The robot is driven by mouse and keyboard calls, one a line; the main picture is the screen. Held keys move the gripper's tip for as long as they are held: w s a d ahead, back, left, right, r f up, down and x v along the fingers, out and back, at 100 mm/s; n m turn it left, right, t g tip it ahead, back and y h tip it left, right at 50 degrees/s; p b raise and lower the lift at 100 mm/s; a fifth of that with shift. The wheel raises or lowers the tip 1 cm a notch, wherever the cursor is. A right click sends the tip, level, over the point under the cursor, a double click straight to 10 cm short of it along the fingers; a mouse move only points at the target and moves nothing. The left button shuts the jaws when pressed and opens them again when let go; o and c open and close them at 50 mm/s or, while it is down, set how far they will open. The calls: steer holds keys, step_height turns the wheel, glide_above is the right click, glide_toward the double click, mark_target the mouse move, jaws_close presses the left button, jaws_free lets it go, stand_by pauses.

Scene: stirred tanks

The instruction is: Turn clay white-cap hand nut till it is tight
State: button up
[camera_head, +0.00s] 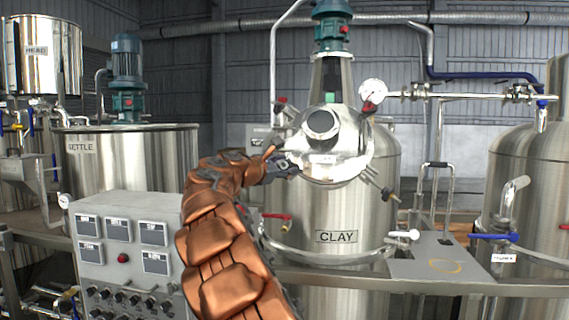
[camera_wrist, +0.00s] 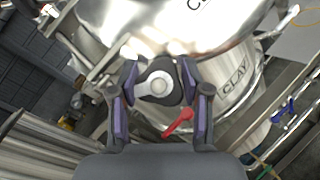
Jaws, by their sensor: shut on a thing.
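The clay tank (camera_head: 330,262) stands at centre, labelled CLAY; its wall also shows in the wrist view (camera_wrist: 232,100). A dark lobed hand nut with a pale white-grey cap (camera_wrist: 158,86) sits between my fingers in the wrist view. My gripper (camera_wrist: 160,88) is shut on this nut, one purple-padded finger on each side. In the head view my gripper (camera_head: 287,166) is at the left edge of the tank's shiny lid (camera_head: 335,165), and the nut is mostly hidden there. How tight the nut is cannot be seen.
A red lever (camera_head: 275,218) is on the tank's left side, just below the nut in the wrist view (camera_wrist: 180,122). Another hand nut (camera_head: 389,195) is at the lid's right. A grey control panel (camera_head: 125,235) stands left. A gauge (camera_head: 373,91) is above the lid.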

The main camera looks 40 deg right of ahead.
steer(key=m+g+y+p, duration=0.1)
steer(key=m+g+p, duration=0.1)
steer(key=m+p, duration=0.1)
steer(key=shift+r+m+p, duration=0.15)
steer(key=shift+m+p, duration=0.25)
steer(key=shift+m+g+y+p, duration=0.4)
steer(key=shift+m+g+p, duration=0.1)
steer(key=shift+m+p, duration=0.2)
steer(key=shift+f, duration=0.2)
steer(key=o, duration=1.2)
steer(key=shift+c, duration=0.2)
steer(key=shift+a, duration=0.15)
steer(key=v, duration=1.1)
steer(key=shift+a+r, duration=0.2)
steer(key=shift+a, duration=0.1)
steer(key=shift+w, duration=0.1)
